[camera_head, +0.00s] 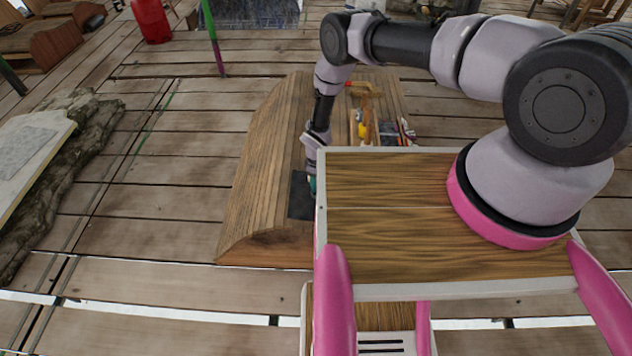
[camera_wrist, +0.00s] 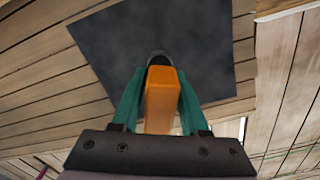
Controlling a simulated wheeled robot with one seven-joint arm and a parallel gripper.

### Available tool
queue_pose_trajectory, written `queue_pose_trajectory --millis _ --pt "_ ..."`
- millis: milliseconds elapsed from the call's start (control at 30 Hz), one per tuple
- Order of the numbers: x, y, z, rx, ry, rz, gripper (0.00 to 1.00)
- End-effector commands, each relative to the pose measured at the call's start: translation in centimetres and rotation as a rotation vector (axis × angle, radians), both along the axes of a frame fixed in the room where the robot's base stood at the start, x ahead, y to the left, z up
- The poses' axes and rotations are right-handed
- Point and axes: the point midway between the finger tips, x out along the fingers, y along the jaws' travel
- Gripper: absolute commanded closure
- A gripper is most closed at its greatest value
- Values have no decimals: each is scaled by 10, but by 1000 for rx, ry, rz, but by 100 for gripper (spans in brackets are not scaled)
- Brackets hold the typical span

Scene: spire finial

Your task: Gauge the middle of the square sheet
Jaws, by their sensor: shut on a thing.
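The square sheet (camera_head: 299,200) is flat and dark grey, lying on the wooden bench-like block; my own body hides part of it in the head view. It fills much of the upper middle of the wrist view (camera_wrist: 205,45). My gripper (camera_wrist: 160,80) has teal fingers and is shut on an orange tool (camera_wrist: 160,105) with a dark rounded tip. The tip overlaps the sheet in the wrist view; I cannot tell whether it touches. In the head view my gripper (camera_head: 312,184) is over the sheet's right side, mostly hidden, and the tool cannot be made out.
The wooden block (camera_head: 258,160) has a curved left side. A tray of tools (camera_head: 354,131) with yellow and red items stands behind the sheet. A rocky slab (camera_head: 55,150) is at left, a red canister (camera_head: 151,20) at the back. Plank floor left of the block is clear.

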Motion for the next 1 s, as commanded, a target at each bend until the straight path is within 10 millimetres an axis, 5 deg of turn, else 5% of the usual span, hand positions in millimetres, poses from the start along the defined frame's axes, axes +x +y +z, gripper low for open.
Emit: queue_pose_trajectory --millis 167,200,267,667,1000 --pt "0 0 0 0 0 0 100" --pt "0 0 0 0 0 0 44" --pt "0 0 0 0 0 0 22" --pt "1 1 6 0 -1 1 21" --pt "1 1 66 0 -1 0 21"
